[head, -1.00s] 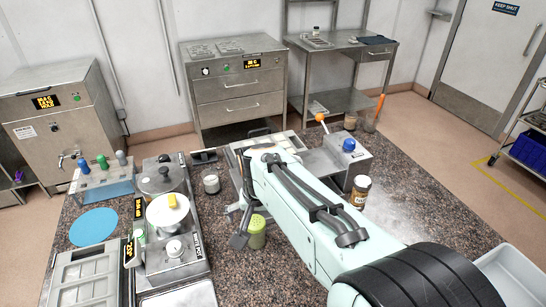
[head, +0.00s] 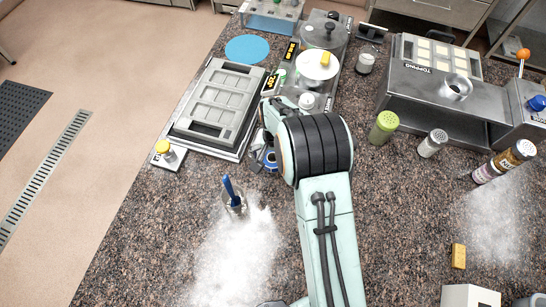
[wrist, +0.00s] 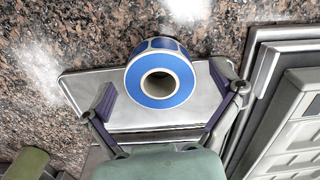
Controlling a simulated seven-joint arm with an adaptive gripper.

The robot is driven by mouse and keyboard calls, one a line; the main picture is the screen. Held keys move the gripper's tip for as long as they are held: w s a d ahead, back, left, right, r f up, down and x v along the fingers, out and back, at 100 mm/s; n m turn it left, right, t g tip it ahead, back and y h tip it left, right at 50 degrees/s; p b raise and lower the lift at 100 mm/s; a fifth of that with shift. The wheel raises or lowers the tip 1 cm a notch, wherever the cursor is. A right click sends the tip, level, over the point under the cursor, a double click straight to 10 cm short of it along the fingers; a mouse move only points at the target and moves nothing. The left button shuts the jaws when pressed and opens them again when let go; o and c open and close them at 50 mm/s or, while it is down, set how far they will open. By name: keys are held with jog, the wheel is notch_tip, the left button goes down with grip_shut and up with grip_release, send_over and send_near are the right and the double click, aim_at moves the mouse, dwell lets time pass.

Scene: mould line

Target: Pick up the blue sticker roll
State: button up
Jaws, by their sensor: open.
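The blue sticker roll (wrist: 182,94) is in the upper middle of the wrist view, a ring with a pale core and an open centre hole. It appears to rest on or just over a flat silver plate (wrist: 110,118). My gripper (wrist: 164,80) is open, with one finger to the left of the roll and one to the right. Gaps show on both sides, and nothing is held. In the head view my arm hides much of the gripper (head: 262,152), and only a small blue part of the roll (head: 271,160) shows beside it.
A grey mould tray (head: 215,100) lies close beside the roll. A green shaker (head: 384,127) is to the right. White powder covers the counter in front.

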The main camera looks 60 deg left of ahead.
jog(key=c, duration=1.2)
